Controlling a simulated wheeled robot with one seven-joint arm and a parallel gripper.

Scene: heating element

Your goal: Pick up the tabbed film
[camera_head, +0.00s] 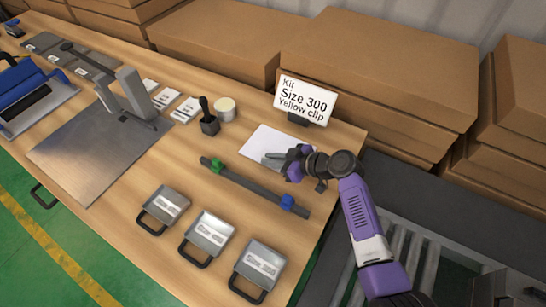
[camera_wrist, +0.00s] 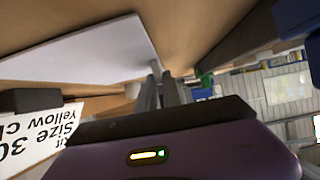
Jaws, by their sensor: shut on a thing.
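The tabbed film is a flat white sheet (camera_head: 266,143) near the back right of the wooden table, in front of the sign. Whether it touches the tabletop is hard to tell. My gripper (camera_head: 272,158) is at its right edge, with the grey fingers over it. In the wrist view the film (camera_wrist: 85,52) spreads to the upper left, and its edge reaches the fingers of my gripper (camera_wrist: 157,78). The jaws are shut on that edge. The exact grip point is small and partly hidden by the fingers.
A sign (camera_head: 305,101) reading "Kit Size 300 Yellow clip" stands just behind the film. A dark bar with green and blue clips (camera_head: 253,188) lies in front. Several handled metal plates (camera_head: 208,235) line the front edge. Cardboard boxes (camera_head: 375,80) stand behind the table.

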